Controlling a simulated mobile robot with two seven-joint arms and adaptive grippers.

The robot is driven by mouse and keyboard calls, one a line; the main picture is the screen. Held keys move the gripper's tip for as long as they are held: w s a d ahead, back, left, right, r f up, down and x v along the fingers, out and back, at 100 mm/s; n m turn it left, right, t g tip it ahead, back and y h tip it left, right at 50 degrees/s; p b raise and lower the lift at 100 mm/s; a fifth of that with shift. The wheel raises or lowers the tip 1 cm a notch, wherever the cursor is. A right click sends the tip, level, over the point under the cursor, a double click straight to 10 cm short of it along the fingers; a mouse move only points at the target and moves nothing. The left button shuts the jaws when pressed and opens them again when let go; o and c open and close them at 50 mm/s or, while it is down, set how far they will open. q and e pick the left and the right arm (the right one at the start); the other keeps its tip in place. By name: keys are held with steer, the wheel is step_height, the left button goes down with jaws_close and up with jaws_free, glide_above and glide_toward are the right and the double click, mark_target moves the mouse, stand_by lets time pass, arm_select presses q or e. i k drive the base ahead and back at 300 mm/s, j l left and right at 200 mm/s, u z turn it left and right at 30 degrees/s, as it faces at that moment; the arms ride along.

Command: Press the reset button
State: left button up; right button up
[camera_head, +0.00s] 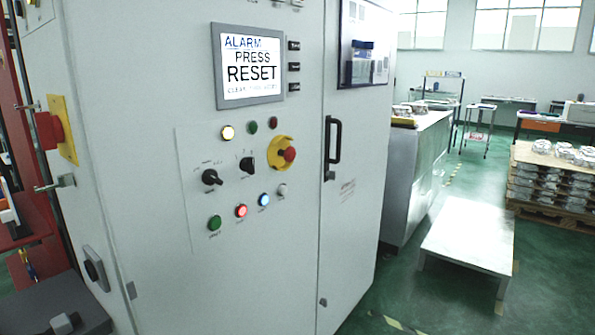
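A light grey control cabinet (150,150) fills the left and middle of the head view. Its screen (248,66) reads "ALARM PRESS RESET", with a smaller line below. The lower button row has a green button (215,223), a lit red button (241,211), a lit blue button (264,200) and a whitish button (283,190). The labels under them are too small to read, so I cannot tell by text which is the reset button. Neither of my grippers shows in this view.
A red emergency stop on a yellow ring (282,154) and two black rotary switches (211,177) sit above the row. A black door handle (332,147) sticks out. A low white table (468,236) stands on the green floor at right.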

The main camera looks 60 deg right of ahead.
mark_target(264, 198)
steer(key=z, duration=1.5)
